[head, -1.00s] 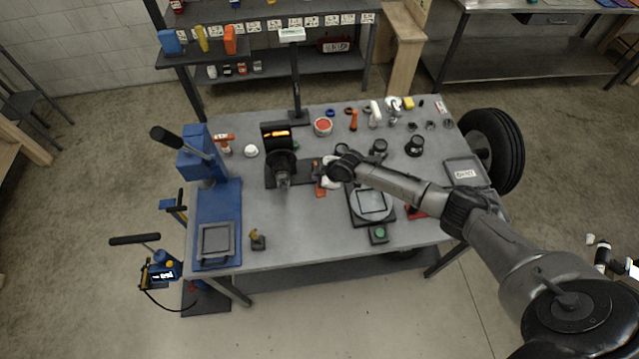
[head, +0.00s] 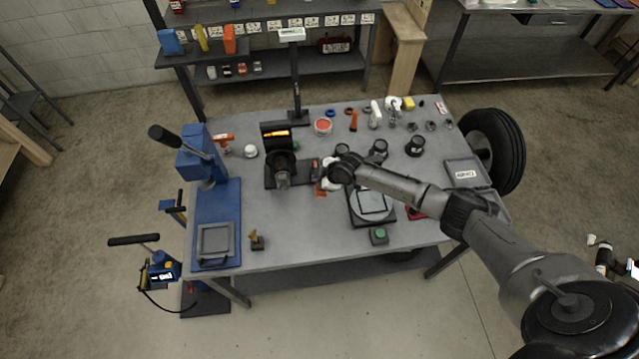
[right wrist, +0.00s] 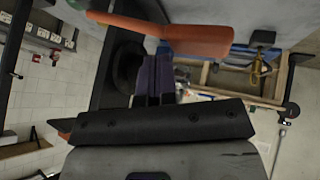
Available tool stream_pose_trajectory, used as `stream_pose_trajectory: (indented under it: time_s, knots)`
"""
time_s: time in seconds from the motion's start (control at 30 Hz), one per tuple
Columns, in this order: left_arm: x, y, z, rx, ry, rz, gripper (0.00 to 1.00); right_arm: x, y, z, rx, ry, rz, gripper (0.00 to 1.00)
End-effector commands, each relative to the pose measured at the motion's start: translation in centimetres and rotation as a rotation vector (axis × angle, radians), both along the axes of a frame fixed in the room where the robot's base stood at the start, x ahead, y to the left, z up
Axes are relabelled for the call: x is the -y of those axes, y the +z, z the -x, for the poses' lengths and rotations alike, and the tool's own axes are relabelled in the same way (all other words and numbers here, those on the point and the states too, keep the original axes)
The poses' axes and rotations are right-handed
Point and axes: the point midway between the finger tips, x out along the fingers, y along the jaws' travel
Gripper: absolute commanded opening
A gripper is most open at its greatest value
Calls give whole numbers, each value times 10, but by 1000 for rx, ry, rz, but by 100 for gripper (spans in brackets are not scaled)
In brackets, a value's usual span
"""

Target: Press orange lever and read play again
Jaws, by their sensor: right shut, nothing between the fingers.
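The orange lever (right wrist: 170,35) crosses the top of the right wrist view, close beyond my fingers. In the head view only a small orange part (head: 321,193) shows beside my right gripper (head: 320,179), which hides the rest. The gripper's dark fingers (right wrist: 153,75) are shut and empty in the right wrist view. They point at the lever; I cannot tell whether they touch it. A black fixture with a lit orange display (head: 276,133) stands just left of the gripper; its reading is too small to make out. My left gripper is not in view.
A blue press (head: 217,195) stands at the table's left end. A round plate (head: 373,207) on a black base and a green button (head: 379,233) lie under and before my right forearm. Several small parts line the back.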

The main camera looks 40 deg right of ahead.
Motion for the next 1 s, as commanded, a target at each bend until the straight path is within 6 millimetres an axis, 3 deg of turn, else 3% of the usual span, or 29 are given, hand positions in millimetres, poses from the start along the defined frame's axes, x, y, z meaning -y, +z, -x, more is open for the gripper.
stream_pose_trajectory:
  time_s: [1.0]
  knots:
    - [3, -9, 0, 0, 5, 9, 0, -2, -13, 3, -3, 0, 0, 0]
